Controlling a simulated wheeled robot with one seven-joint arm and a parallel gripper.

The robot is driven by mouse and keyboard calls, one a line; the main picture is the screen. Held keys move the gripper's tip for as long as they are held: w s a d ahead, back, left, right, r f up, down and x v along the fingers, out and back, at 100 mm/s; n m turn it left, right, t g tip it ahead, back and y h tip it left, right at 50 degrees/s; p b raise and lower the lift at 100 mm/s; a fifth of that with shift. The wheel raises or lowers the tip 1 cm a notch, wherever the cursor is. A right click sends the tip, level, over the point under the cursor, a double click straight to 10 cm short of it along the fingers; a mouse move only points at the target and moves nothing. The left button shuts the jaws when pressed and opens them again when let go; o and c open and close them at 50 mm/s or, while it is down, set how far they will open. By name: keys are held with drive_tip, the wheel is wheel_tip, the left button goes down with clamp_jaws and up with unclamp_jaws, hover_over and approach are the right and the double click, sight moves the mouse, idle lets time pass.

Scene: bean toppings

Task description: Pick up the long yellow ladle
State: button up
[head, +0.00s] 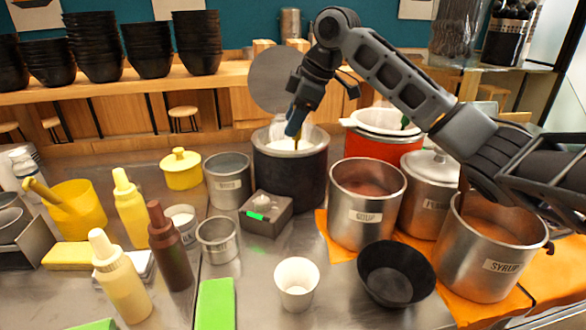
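My gripper (294,128) points down over the open dark pot (290,178), which holds something white. A short yellow-brown piece (297,142) shows just below the fingers, at the pot's mouth; it may be part of the long yellow ladle. Most of it is hidden by the gripper or the pot. I cannot tell whether the fingers are closed on it. Another yellow handle (48,195) leans out of a yellow container (82,210) at the far left, well away from my gripper.
A round lid (275,78) stands raised behind the dark pot. A grey box (265,214) sits in front of it. Steel pots (365,222) and a red pot (375,146) crowd the right. Sauce bottles (168,250) stand left. A white cup (296,285) and black bowl (395,280) are in front.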

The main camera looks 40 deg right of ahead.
clamp_jaws()
idle(0.4)
